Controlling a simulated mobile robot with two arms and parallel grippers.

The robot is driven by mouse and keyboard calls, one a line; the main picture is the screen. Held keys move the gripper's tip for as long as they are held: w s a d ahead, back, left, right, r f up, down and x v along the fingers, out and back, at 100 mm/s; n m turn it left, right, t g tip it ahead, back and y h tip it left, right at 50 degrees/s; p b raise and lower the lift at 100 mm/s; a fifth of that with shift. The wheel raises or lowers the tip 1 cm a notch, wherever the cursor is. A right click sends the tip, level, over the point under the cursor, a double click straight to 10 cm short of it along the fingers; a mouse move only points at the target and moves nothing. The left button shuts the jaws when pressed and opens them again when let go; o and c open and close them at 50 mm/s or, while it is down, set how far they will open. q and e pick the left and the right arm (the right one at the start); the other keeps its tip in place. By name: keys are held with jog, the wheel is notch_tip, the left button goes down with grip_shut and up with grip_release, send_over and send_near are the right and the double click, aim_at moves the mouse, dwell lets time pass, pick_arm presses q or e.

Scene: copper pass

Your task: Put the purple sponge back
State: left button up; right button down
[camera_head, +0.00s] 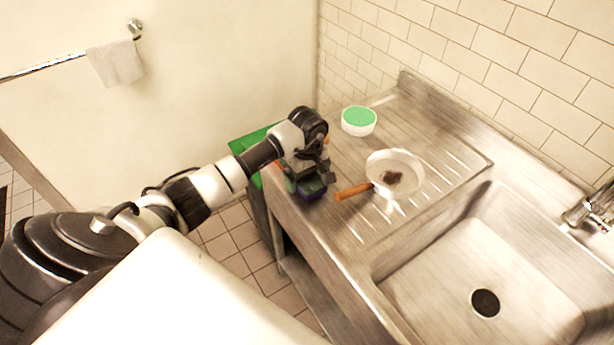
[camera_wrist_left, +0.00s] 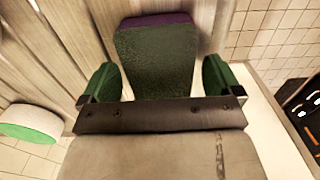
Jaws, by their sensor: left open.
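The purple sponge (camera_head: 312,189) is at the front left edge of the steel drainboard, partly hidden by my left gripper (camera_head: 305,176). In the left wrist view the sponge (camera_wrist_left: 157,60) shows a dark green face with a purple layer at its far end. My left gripper (camera_wrist_left: 160,80) is open, with one green-padded finger on each side of the sponge. A narrow gap shows between each finger and the sponge. I cannot tell whether the sponge rests on the steel. My right gripper is not in view.
A white pan (camera_head: 410,165) with a dark stain and orange handle lies right of the gripper. A white tub with a green top (camera_head: 358,118) stands behind it. The sink basin (camera_head: 440,265) is at the right. A green bin (camera_head: 250,139) stands left of the counter.

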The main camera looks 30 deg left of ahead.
aim_at(308, 177)
pick_arm(q)
notch_tip(308, 177, up, 12)
jog(key=b, duration=0.3)
jog(key=shift+f, duration=0.2)
jog(key=shift+f, duration=0.1)
